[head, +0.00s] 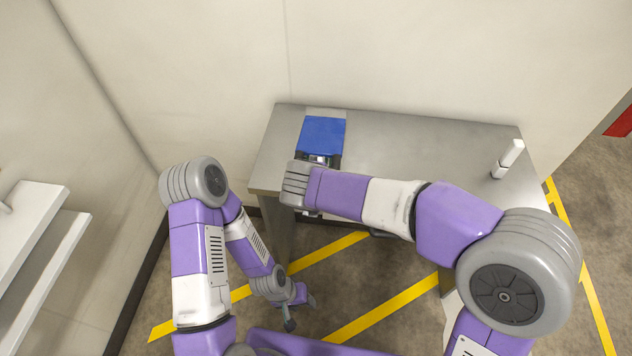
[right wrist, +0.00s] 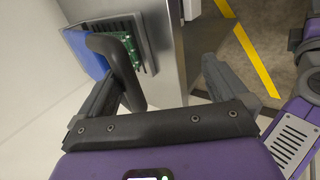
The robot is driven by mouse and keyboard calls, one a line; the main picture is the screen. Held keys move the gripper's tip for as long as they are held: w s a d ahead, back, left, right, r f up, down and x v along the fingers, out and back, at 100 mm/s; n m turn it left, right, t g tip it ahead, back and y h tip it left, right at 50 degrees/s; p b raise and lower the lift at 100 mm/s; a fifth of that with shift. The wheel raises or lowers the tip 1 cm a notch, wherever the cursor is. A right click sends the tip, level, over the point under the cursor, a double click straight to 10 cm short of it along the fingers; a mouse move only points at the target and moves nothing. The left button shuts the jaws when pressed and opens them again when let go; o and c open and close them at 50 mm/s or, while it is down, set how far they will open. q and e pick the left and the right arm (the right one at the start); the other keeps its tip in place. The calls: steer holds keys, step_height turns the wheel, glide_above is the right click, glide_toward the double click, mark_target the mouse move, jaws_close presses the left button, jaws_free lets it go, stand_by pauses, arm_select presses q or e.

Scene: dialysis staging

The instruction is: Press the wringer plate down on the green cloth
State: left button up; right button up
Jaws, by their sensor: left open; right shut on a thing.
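The blue wringer plate (head: 322,136) lies at the left end of the grey table. In the right wrist view the plate (right wrist: 84,52) is at the upper left, beside a grey ribbed base (right wrist: 148,42). A sliver of green cloth (right wrist: 126,48) shows between them; most of it is hidden. In the head view my right forearm hides most of this gripper. My left gripper (head: 297,311) is open and empty, low in front of the table.
The grey metal table (head: 415,150) has bare room right of the plate. A white upright object (head: 508,158) stands near its right end. Walls close in behind and at left. White shelves (head: 32,240) stand at far left. Yellow stripes (head: 385,307) mark the floor.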

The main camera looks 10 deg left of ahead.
steer(key=shift+g, duration=0.3)
steer(key=s, duration=0.4)
steer(key=shift+a+f, duration=0.15)
steer(key=shift+a, duration=0.05)
steer(key=s, duration=0.1)
steer(key=s+r, duration=0.1)
steer(key=shift+s, duration=0.3)
steer(key=c, duration=0.5)
arm_select(q)
steer(key=shift+s+r, duration=0.1)
steer(key=shift+s, duration=0.2)
arm_select(e)
steer(key=shift+w+d+r, duration=0.1)
steer(key=shift+d+r, duration=0.05)
arm_select(q)
steer(key=shift+r+p, duration=1.45)
arm_select(e)
steer(key=v, duration=0.7)
steer(key=shift+r, duration=0.25)
